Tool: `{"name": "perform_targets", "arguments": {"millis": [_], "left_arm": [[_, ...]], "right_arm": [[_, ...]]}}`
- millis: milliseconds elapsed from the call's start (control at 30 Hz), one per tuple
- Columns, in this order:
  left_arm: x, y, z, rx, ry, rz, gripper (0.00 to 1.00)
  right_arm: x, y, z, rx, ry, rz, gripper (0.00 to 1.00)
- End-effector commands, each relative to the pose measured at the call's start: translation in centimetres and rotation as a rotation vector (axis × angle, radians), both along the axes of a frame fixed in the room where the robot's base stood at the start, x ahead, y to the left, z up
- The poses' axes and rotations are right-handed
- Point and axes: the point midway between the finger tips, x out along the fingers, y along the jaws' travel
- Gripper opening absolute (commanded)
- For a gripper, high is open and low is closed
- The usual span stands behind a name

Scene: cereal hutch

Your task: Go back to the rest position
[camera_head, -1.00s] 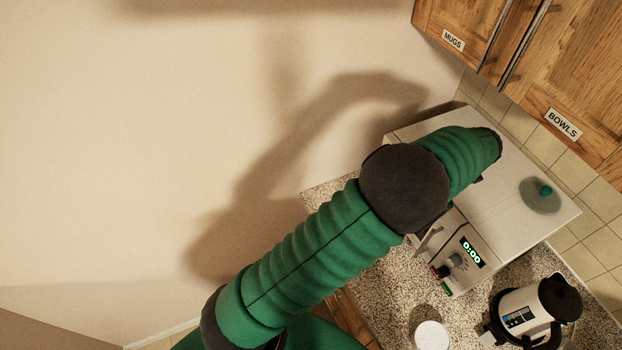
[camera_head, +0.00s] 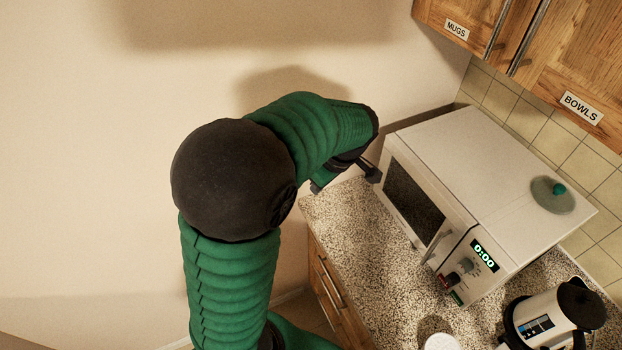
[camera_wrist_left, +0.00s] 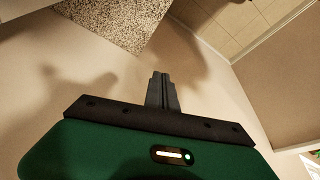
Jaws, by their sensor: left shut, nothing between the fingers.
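My left arm comes in from the left, and its wrist bends over toward the microwave (camera_head: 500,155). My left gripper (camera_head: 370,172) shows partly past the wrist, beside the left edge of the microwave. In the left wrist view the fingers of this gripper (camera_wrist_left: 161,78) are together with nothing between them. The forearm hides part of the gripper in the head view. The microwave door looks shut and its display reads 0:00. My right gripper is in neither view.
A granite counter (camera_head: 345,215) lies below my gripper, with wooden drawers (camera_head: 328,285) under it. A lid (camera_head: 552,195) rests on the microwave. A kettle (camera_head: 545,315) and a white round item (camera_head: 440,342) stand at the front. Wooden cabinets (camera_head: 560,60) hang upper right. The wall is left.

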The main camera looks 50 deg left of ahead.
Motion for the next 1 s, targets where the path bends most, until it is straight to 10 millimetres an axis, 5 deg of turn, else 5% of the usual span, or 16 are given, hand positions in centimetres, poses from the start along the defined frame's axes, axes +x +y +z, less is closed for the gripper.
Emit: {"name": "perform_targets", "arguments": {"millis": [367,467,733,833,1000], "left_arm": [[-0.2,0.7,-0.5,-0.007,0.006,-0.105,0.00],[-0.1,-2.1,-3.0,-0.052,0.027,-0.294,0.00],[-2.5,-14.3,-12.9,-0.135,0.073,-1.288,0.00],[-3.6,-16.5,-14.5,-0.108,0.079,-1.521,0.00],[-4.2,-17.4,-14.9,-0.086,0.084,-1.642,0.00]], "right_arm": [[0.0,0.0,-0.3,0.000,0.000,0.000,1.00],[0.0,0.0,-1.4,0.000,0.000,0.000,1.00],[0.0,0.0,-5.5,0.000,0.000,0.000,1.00],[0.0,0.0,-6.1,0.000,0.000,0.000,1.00],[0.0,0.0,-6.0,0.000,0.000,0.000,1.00]]}}
